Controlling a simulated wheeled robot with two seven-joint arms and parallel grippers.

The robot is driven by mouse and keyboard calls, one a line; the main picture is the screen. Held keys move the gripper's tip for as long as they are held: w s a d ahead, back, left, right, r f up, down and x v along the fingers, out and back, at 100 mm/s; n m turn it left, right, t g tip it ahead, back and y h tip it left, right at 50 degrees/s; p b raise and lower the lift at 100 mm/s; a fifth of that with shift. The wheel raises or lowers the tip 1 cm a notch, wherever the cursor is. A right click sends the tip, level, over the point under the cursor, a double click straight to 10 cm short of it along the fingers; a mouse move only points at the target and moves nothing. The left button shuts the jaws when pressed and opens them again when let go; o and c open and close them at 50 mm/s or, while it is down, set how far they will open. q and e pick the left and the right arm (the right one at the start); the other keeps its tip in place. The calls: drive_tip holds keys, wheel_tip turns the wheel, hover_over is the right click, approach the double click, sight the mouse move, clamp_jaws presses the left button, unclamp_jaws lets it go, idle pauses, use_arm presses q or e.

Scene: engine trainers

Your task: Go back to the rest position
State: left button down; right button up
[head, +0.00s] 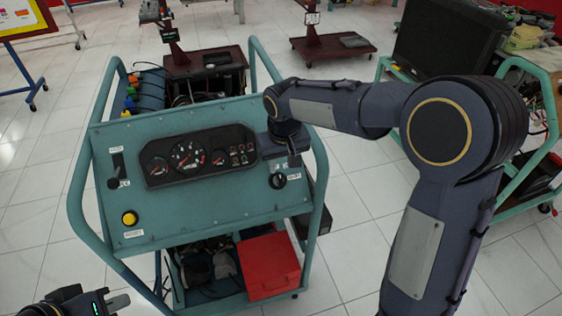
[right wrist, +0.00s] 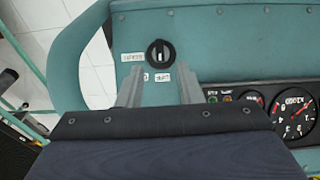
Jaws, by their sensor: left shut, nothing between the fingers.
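The teal engine trainer (head: 215,205) stands in front of me with its sloped panel facing me. My right gripper (head: 293,160) is over the panel's upper right part, close to a black ignition knob (head: 277,181). In the right wrist view the fingers of my right gripper (right wrist: 160,80) are apart with nothing held between them. The ignition knob (right wrist: 160,52) shows just beyond the fingertips, with a gap around it. My left gripper (head: 118,302) is at the bottom left, shut and empty, clear of the trainer and partly cut off by the frame edge.
The panel carries a gauge cluster (head: 200,155), a yellow button (head: 130,218) and a black switch (head: 118,165). The tubular frame (head: 76,190) surrounds it. A red box (head: 269,265) sits on the lower shelf. Another teal stand (head: 530,180) is at right. Tiled floor (head: 35,215) is free at left.

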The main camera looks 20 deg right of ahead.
drive_tip(key=s+d+r+t+y, duration=0.1)
drive_tip(key=s+d+r, duration=0.1)
drive_tip(key=s, duration=0.3)
drive_tip(key=s+d+r+m+y, duration=0.1)
drive_tip(key=s+d, duration=0.2)
drive_tip(key=s, duration=0.1)
drive_tip(key=s+d+r+t+y, duration=0.1)
drive_tip(key=s+d+r, duration=0.1)
drive_tip(key=s, duration=0.3)
drive_tip(key=s+a+f+m+t, duration=0.1)
drive_tip(key=s+f, duration=0.1)
drive_tip(key=s, duration=1)
drive_tip(key=shift+s+t+y, duration=0.15)
drive_tip(key=shift+t+y, duration=0.25)
